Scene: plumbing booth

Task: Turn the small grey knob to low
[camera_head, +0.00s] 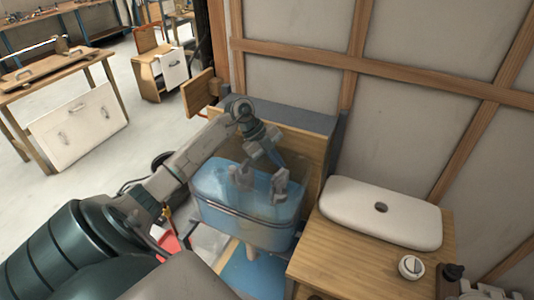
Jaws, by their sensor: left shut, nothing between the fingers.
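A small round knob (411,267), pale grey-white with a darker mark across its face, sits on the wooden counter (350,265) at the lower right. The mark is too small to read as a setting. My left gripper (260,190) is shut and empty. It hangs over the blue, partly see-through tank (245,212), well to the left of the knob and apart from it.
A white basin (380,211) with a dark drain hole lies on the counter behind the knob. A small dark object (452,272) stands right of the knob. A timber-framed wall (420,60) closes the back. Open floor and a workbench (55,75) are at left.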

